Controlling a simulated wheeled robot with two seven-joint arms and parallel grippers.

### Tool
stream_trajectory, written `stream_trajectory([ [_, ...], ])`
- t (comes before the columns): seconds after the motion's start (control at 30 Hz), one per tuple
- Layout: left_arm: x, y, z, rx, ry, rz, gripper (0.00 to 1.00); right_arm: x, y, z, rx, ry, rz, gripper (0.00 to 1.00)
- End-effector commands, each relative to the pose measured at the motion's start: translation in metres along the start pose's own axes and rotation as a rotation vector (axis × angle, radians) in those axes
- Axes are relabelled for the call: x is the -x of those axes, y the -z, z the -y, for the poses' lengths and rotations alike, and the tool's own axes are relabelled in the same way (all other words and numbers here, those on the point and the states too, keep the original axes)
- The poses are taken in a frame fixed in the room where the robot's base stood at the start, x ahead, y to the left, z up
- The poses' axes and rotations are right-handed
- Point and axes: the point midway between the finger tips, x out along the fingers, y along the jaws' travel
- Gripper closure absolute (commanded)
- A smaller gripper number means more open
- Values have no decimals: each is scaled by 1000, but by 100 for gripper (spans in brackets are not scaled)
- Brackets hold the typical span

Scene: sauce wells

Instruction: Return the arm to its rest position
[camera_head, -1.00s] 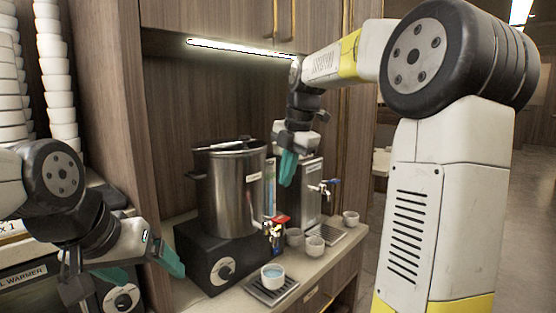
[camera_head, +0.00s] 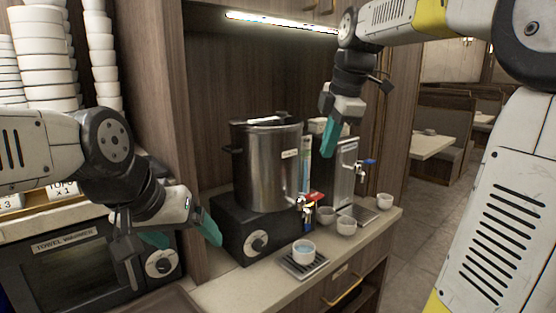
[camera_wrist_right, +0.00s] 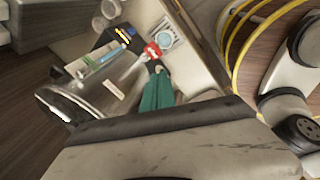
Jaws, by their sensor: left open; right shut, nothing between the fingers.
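My right arm reaches in from the upper right. Its gripper (camera_head: 331,138) hangs with teal fingers pointing down, in front of the gap between the steel urn (camera_head: 268,165) and the smaller steel dispenser (camera_head: 338,172), above the counter. It is shut and empty. The shut teal fingers also show in the right wrist view (camera_wrist_right: 157,92), with the counter beyond them. My left gripper (camera_head: 182,236) is open and empty, low in front of the towel warmer (camera_head: 75,270). Its two teal fingers are spread apart.
A cup with bluish liquid (camera_head: 304,253) stands on a drip tray (camera_head: 290,268). Several white cups stand near the dispenser, one at the right (camera_head: 385,200). Tall bowl stacks (camera_head: 45,60) stand at the left. A wooden side panel (camera_head: 150,80) rises between them and the urn.

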Motion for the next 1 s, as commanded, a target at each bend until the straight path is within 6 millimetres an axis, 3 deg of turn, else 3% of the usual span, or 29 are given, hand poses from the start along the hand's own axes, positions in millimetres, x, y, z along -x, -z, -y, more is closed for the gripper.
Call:
stream_trajectory([
  [0.03,0,0,0,0,0,0,15,2,3,20,-130,-23,4,100],
  [0.3,0,0,0,0,0,0,15,-19,13,115,-941,-146,-58,100],
  [0.5,0,0,0,0,0,0,15,-46,19,171,-1431,-193,-158,100],
  [0.7,0,0,0,0,0,0,15,-61,22,196,-1656,-199,-218,100],
  [1.0,0,0,0,0,0,0,15,-62,22,198,-1680,-197,-222,100],
])
